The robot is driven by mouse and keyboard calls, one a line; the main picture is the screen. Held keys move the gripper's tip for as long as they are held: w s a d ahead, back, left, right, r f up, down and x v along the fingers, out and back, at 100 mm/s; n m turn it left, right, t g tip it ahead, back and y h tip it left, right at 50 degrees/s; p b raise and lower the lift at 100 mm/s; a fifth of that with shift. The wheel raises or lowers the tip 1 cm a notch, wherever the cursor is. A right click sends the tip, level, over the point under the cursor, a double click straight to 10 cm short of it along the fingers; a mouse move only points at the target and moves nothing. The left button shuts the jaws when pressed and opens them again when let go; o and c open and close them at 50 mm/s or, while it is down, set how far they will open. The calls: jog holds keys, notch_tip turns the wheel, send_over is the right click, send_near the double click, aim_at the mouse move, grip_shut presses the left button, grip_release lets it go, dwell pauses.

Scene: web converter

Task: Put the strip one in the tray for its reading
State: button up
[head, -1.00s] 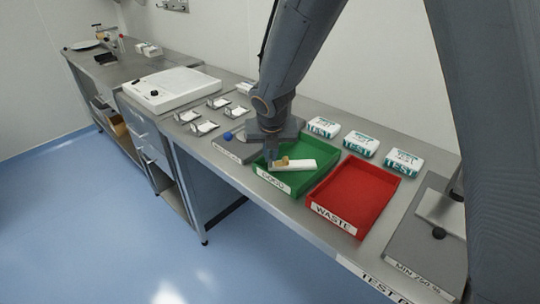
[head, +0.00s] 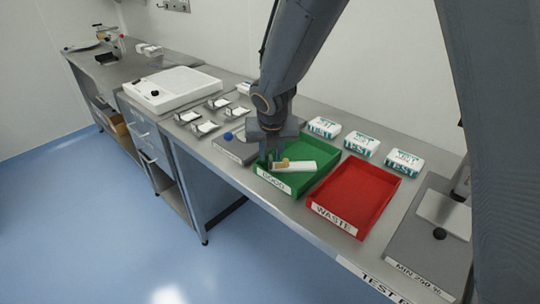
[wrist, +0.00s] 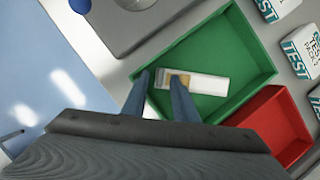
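The strip (head: 300,166), white with a tan patch near its left end, lies in the green tray (head: 320,153), whose front label seems to read GOOD. The strip also shows in the wrist view (wrist: 206,83), flat over the floor of the green tray (wrist: 240,42). My gripper (head: 277,160) is over the left part of this tray. In the wrist view my gripper (wrist: 160,80) has its two fingers apart, with the strip's left end between and beyond the tips. The right finger covers a little of the strip. The red tray (head: 360,188), labelled WASTE, is empty.
Several white TEST packs (head: 361,144) stand behind the trays. A grey plate with a blue knob (head: 228,136) is left of the green tray. A grey stand marked MIN (head: 412,243) is at the right. Small holders (head: 205,127) and a white board (head: 172,88) are farther left.

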jog(key=a+b+v, duration=0.1)
jog(key=v, duration=1)
jog(key=s+d+f+m+g, duration=0.1)
jog(key=s+d+m, duration=0.3)
jog(key=d+m, duration=0.4)
jog(key=s+d+f+m+g, duration=0.1)
jog(key=s+d+f+m, duration=0.3)
jog(key=d+m, duration=0.4)
jog(key=s+d+f+m+g, duration=0.1)
jog(key=s+d+m, duration=0.5)
jog(key=m, duration=1.3)
jog(key=shift+s+d+f+m+h, duration=0.1)
jog(key=shift+d+f+m+h, duration=0.2)
jog(key=shift+d+f, duration=0.75)
jog(key=shift+s+d+m, duration=0.25)
jog(key=shift+s+m, duration=0.25)
jog(key=shift+m, duration=0.4)
jog(key=shift+f+b, duration=0.4)
jog(key=shift+f, duration=0.05)
